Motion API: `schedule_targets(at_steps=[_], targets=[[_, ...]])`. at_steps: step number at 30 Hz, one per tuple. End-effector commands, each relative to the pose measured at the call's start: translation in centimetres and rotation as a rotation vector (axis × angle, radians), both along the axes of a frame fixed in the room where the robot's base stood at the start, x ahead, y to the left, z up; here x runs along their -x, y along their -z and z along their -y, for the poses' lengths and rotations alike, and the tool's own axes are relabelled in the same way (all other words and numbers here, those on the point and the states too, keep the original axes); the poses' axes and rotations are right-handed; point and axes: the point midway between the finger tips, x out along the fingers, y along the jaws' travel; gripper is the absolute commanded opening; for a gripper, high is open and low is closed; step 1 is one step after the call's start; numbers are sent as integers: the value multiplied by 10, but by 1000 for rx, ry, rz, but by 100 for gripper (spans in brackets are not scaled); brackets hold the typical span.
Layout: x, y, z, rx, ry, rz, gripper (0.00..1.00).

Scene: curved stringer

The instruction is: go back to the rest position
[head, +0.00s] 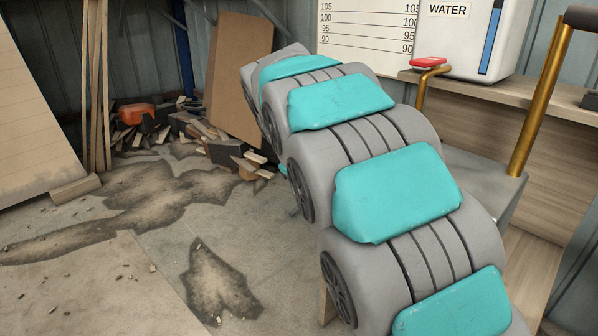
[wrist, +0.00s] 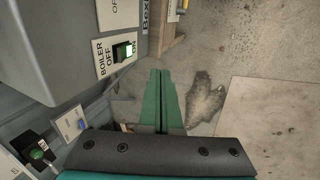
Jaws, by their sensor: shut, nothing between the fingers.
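My gripper (wrist: 160,76) shows in the wrist view as two dark green fingers. The fingers lie side by side and are shut, with nothing between them. The tips are over the grey concrete floor and apart from the things around them. The grey boiler box (wrist: 55,45) is to the left of the fingers. Its switch (wrist: 124,47) glows green beside the words BOILER, OFF and ON. My gripper does not show in the head view.
A white water tank (head: 478,38) stands on a wooden shelf (head: 500,95) at the right of the head view. A brass pipe (head: 540,90) rises beside it. The floor (head: 130,235) at left is mostly clear.

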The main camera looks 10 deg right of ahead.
Motion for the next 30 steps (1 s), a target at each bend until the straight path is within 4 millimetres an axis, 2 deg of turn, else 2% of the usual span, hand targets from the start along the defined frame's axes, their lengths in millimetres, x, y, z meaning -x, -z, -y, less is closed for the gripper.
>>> schedule_targets(at_steps=[5, 9, 15, 24, 27, 30], targets=[[47, 3, 25, -44, 93, -28, 0], [105, 14, 45, -96, 198, -68, 0], [191, 33, 61, -170, 342, -126, 0], [317, 72, 60, -272, 530, -209, 0], [349, 84, 55, -296, 578, -235, 0], [370, 93, 51, -311, 610, -252, 0]])
